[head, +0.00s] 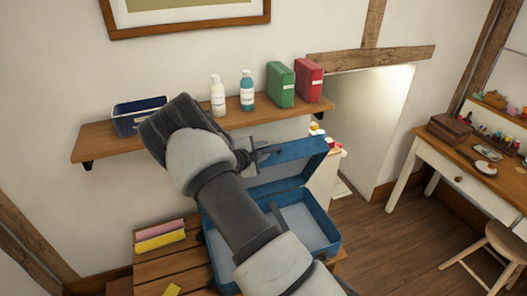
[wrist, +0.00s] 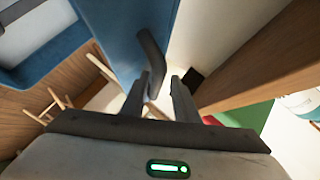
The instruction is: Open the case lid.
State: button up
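The blue case (head: 328,240) sits on a slatted wooden surface, its pale inside showing. Its lid (head: 298,151) is raised and stands tilted above the back of the base; my arm hides the left part of both. In the wrist view the blue lid (wrist: 110,30) fills the upper middle, with a dark curved handle (wrist: 151,58) on it. My gripper (head: 262,154) is at the lid's upper left area in the head view. Its fingers (wrist: 159,98) are apart, with the handle's lower end near the left finger; I cannot tell whether they touch.
A wall shelf (head: 105,140) just behind carries a blue bin (head: 137,122), two bottles, and green (head: 280,85) and red (head: 309,80) boxes. Pink and yellow items (head: 160,234) lie left of the case. A desk (head: 425,150) and stool (head: 505,240) stand right, with open floor between.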

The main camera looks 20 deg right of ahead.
jog(key=shift+s+f, duration=0.2)
jog(key=shift+f, duration=0.1)
jog(key=shift+s+a+r, duration=0.1)
jog(key=shift+a, duration=0.15)
jog(key=v, duration=1.7)
jog(key=shift+d+r, duration=0.1)
jog(key=shift+r, duration=0.15)
